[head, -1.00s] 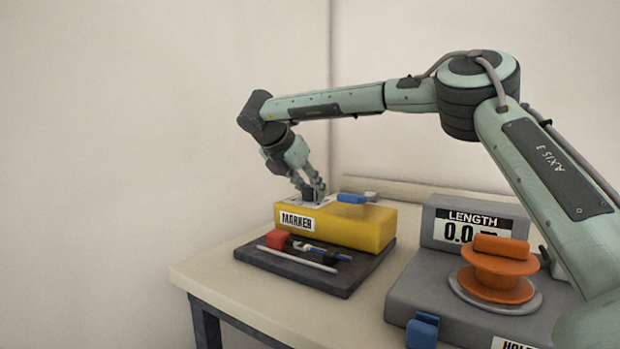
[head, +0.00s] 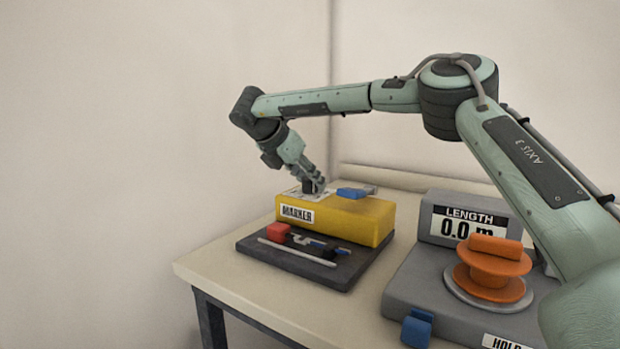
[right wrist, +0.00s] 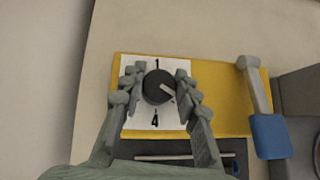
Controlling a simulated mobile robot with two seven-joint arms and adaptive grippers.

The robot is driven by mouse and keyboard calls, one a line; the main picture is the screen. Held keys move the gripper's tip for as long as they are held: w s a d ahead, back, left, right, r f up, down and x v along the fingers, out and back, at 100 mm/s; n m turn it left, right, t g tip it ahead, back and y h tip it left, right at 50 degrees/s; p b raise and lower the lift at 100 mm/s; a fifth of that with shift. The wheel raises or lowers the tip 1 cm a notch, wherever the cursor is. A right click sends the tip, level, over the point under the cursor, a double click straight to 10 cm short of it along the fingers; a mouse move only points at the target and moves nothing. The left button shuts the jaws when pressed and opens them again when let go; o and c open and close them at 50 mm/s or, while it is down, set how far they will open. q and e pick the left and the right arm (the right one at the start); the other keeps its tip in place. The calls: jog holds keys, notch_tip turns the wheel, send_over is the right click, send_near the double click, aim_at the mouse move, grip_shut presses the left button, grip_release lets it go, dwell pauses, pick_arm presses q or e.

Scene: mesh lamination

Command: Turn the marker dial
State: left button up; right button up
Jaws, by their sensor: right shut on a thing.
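The yellow marker box (head: 345,218) stands at the back of a dark board and bears a MARKER label (head: 297,214). In the right wrist view, its round black dial (right wrist: 156,88) sits on a white plate with the numbers 1 and 4 visible. The dial's light pointer line aims right and slightly down. My right gripper (right wrist: 159,84) has a finger on each side of the dial and is shut on it; in the head view the gripper (head: 314,188) hides the dial. My left gripper is in neither view.
A blue-handled lever (head: 355,192) lies on top of the marker box. The dark board (head: 345,275) carries a red block, rods and small parts in front. To the right are the LENGTH display (head: 468,228), reading 0.0 m, and an orange knob (head: 492,265) on a grey base.

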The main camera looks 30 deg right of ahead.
aim_at(309, 179)
jog(key=shift+f, duration=0.1)
jog(key=o, duration=1.2)
jog(key=v, duration=0.6)
jog(key=shift+a, duration=0.1)
jog(key=shift+s+a+r, duration=0.15)
jog(key=shift+a+r, duration=0.3)
jog(key=shift+r, duration=0.1)
